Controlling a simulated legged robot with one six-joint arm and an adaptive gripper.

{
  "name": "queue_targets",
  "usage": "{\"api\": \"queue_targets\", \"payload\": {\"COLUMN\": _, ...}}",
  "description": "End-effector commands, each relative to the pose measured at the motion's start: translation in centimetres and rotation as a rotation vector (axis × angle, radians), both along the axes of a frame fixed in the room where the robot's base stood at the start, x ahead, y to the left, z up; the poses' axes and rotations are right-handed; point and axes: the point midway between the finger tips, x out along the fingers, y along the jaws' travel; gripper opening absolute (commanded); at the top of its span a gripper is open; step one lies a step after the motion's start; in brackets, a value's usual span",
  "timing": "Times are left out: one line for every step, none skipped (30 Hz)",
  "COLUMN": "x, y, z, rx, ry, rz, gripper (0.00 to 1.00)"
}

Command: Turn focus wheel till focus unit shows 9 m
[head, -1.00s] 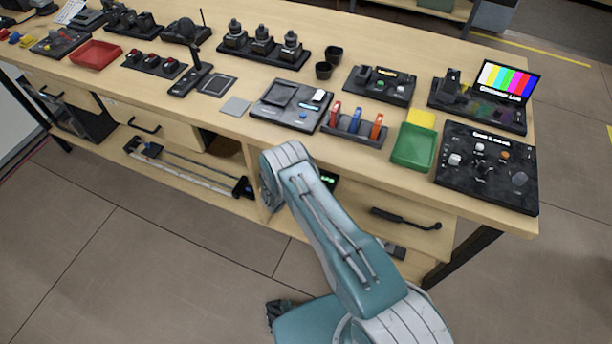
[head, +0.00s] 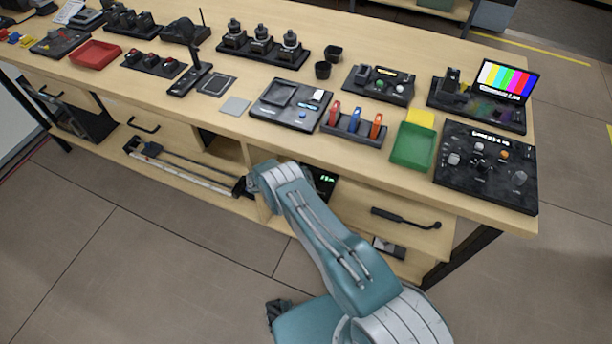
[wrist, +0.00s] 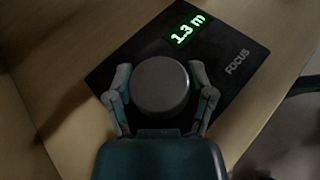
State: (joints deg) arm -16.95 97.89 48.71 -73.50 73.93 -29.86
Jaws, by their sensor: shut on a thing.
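The focus unit is a black panel (wrist: 112,70) marked FOCUS, seen in the wrist view on a wooden shelf. Its green display (wrist: 188,30) reads 1.3 m. The round grey focus wheel (wrist: 162,86) sits in the middle of the panel. My gripper (wrist: 160,92) has one finger on each side of the wheel and is shut on it. In the head view, part of the focus unit (head: 322,182) with its green lit display shows in the open shelf under the bench top, just right of my arm. The wheel and my gripper are hidden there.
The bench top (head: 230,125) overhangs the shelf. A drawer front (head: 375,215) with a dark handle is to the right of the opening. Long rods (head: 190,170) lie on the lower shelf to the left. The floor in front is clear.

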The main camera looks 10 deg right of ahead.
Motion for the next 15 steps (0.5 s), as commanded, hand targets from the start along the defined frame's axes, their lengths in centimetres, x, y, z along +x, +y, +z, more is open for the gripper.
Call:
{"api": "queue_targets", "payload": {"x": 0.30, "y": 0.19, "z": 0.19, "rx": 0.003, "ry": -0.007, "rz": 0.002, "gripper": 0.22}}
{"api": "queue_targets", "payload": {"x": 0.29, "y": 0.19, "z": 0.19, "rx": 0.002, "ry": -0.007, "rz": -0.001, "gripper": 0.22}}
{"api": "queue_targets", "payload": {"x": 0.28, "y": 0.20, "z": 0.19, "rx": 0.003, "ry": -0.007, "rz": -0.002, "gripper": 0.22}}
{"api": "queue_targets", "payload": {"x": 0.28, "y": 0.20, "z": 0.20, "rx": 0.003, "ry": -0.007, "rz": -0.003, "gripper": 0.22}}
{"api": "queue_targets", "payload": {"x": 0.28, "y": 0.20, "z": 0.20, "rx": 0.003, "ry": -0.007, "rz": -0.003, "gripper": 0.22}}
{"api": "queue_targets", "payload": {"x": 0.28, "y": 0.21, "z": 0.21, "rx": 0.003, "ry": -0.007, "rz": -0.003, "gripper": 0.22}}
{"api": "queue_targets", "payload": {"x": 0.29, "y": 0.20, "z": 0.22, "rx": 0.003, "ry": -0.007, "rz": -0.003, "gripper": 0.22}}
{"api": "queue_targets", "payload": {"x": 0.29, "y": 0.20, "z": 0.22, "rx": 0.003, "ry": -0.007, "rz": -0.003, "gripper": 0.22}}
{"api": "queue_targets", "payload": {"x": 0.30, "y": 0.21, "z": 0.22, "rx": 0.003, "ry": -0.007, "rz": -0.002, "gripper": 0.22}}
{"api": "queue_targets", "payload": {"x": 0.31, "y": 0.21, "z": 0.22, "rx": 0.003, "ry": -0.007, "rz": -0.002, "gripper": 0.22}}
{"api": "queue_targets", "payload": {"x": 0.31, "y": 0.22, "z": 0.22, "rx": 0.003, "ry": -0.007, "rz": -0.002, "gripper": 0.22}}
{"api": "queue_targets", "payload": {"x": 0.32, "y": 0.21, "z": 0.23, "rx": 0.003, "ry": -0.007, "rz": -0.002, "gripper": 0.22}}
{"api": "queue_targets", "payload": {"x": 0.32, "y": 0.21, "z": 0.23, "rx": 0.004, "ry": -0.008, "rz": -0.001, "gripper": 0.74}}
{"api": "queue_targets", "payload": {"x": 0.33, "y": 0.22, "z": 0.23, "rx": 0.004, "ry": -0.008, "rz": -0.001, "gripper": 0.87}}
{"api": "queue_targets", "payload": {"x": 0.32, "y": 0.21, "z": 0.23, "rx": 0.003, "ry": -0.008, "rz": -0.001, "gripper": 1.00}}
